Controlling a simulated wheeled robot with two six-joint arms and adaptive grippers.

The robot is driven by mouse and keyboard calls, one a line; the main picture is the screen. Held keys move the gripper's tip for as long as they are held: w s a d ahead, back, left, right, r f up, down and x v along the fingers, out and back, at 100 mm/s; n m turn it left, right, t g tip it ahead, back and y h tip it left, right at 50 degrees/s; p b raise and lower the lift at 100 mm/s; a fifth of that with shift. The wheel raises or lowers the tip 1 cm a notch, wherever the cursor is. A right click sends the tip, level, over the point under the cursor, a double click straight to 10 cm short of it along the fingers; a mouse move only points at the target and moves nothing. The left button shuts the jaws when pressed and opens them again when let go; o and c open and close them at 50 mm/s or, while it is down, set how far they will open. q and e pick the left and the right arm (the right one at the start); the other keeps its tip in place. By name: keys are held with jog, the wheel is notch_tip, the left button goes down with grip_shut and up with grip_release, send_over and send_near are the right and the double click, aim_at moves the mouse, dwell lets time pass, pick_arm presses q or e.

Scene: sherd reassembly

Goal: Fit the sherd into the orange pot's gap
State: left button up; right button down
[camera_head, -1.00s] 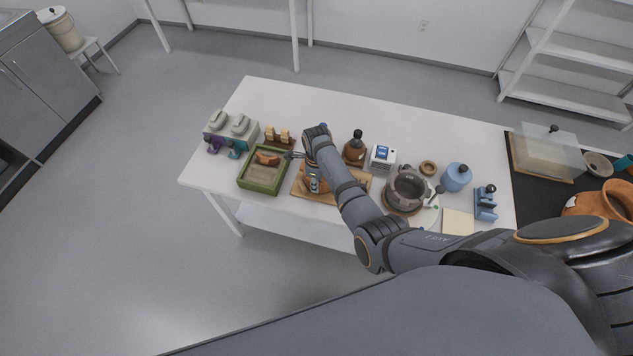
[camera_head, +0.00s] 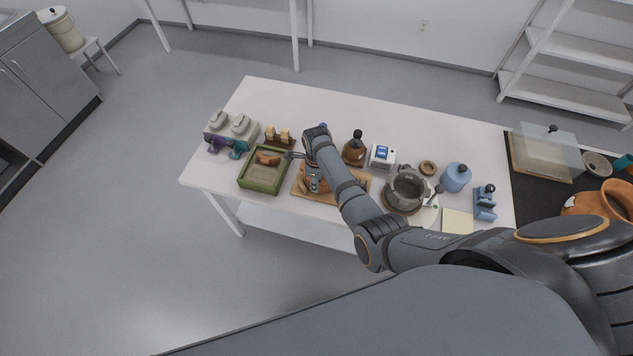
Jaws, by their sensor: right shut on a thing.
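An orange-brown sherd (camera_head: 268,158) shows at the green box of sand (camera_head: 262,188), at the box's back edge. My right gripper (camera_head: 286,156) reaches it from the right and is shut on it. I cannot tell whether the sherd touches the sand. My left gripper is not in view.
The table's back strip is clear.

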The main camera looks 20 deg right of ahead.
jog(key=c, duration=1.1)
grip_release()
jog(key=shift+f, duration=0.15)
jog(key=shift+r, duration=0.3)
notch_tip(320, 180, up, 12)
jog(key=shift+f, duration=0.25)
